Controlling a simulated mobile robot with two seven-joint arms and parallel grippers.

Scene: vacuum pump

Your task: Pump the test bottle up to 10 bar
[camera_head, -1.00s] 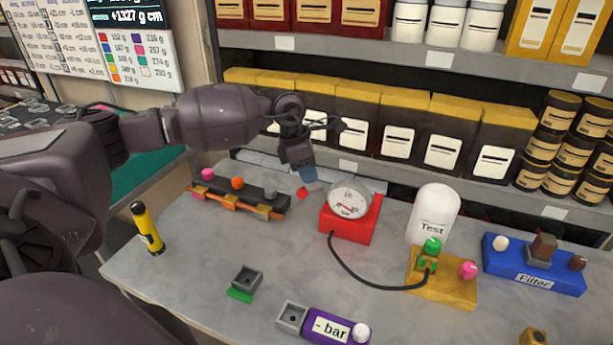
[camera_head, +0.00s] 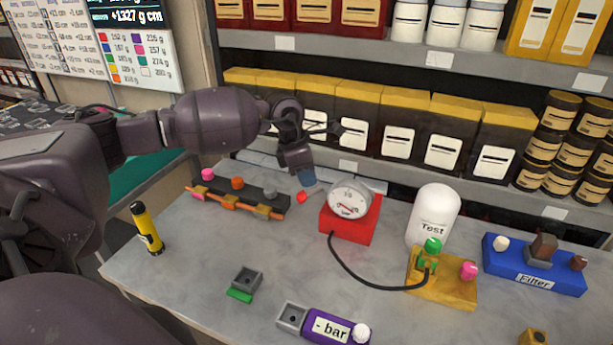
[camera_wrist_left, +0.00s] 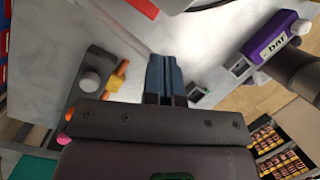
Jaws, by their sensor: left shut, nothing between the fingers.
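The white test bottle (camera_head: 434,213) stands upright at the right, behind a yellow block (camera_head: 452,292) with a green fitting (camera_head: 429,254) and a pink knob (camera_head: 468,270). A black hose runs from the fitting to a red box (camera_head: 349,228) carrying a round white gauge (camera_head: 349,199); its reading is too small to tell. My left gripper (camera_head: 308,177) is shut and empty, its blue fingers pointing down just left of and behind the gauge. They are also together in the left wrist view (camera_wrist_left: 165,75). A small red piece (camera_head: 302,197) lies below the fingertips. My right gripper is out of view.
A purple "- bar" block (camera_head: 328,327) is at the front, a blue "Filter" block (camera_head: 533,267) at the right. A dark rack with coloured knobs (camera_head: 248,191) and a yellow flashlight (camera_head: 147,229) are at the left. Shelves stand behind.

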